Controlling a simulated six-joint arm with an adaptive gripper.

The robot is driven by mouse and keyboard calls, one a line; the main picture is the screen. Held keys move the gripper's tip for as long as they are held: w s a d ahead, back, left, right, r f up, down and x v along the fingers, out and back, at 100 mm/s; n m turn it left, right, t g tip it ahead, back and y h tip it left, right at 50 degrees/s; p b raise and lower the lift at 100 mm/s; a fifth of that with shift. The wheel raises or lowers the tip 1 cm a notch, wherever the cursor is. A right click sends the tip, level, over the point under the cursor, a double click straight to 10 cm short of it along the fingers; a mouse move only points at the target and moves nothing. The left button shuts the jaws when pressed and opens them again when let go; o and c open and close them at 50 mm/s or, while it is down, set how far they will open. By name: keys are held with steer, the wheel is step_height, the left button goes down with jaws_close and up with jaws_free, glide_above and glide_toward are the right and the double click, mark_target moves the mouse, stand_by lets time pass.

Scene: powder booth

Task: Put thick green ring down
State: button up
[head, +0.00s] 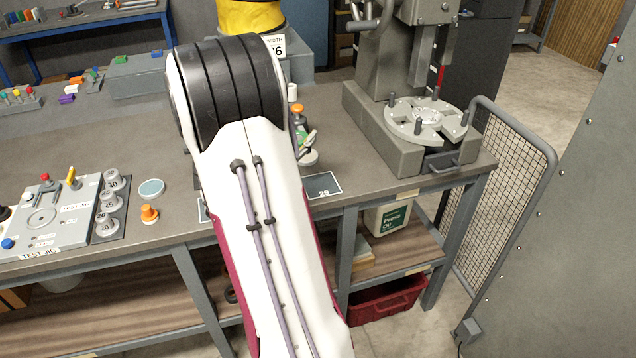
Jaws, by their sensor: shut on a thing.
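My gripper is hidden behind my own arm, which fills the middle of the head view. I cannot see its fingers or what is between them. A small patch of green (303,139) shows just past the right edge of my arm, among small grey parts above the bench. I cannot tell whether it is the thick green ring. No other part of a thick green ring can be made out.
The grey bench (150,120) carries a test jig (50,215) and an orange knob (149,213) at left. A mesh guard (500,200) is beyond the bench.

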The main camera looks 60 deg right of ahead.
steer(key=s+d, duration=1.1)
steer(key=d, duration=0.1)
steer(key=n+t+y, duration=0.8)
steer(key=n+t, duration=0.3)
steer(key=t, duration=0.3)
glide_above(320, 185)
steer(key=shift+f, duration=2.4)
steer(key=shift+f, duration=0.1)
steer(key=shift+f, duration=2.8)
steer(key=shift+f, duration=2.1)
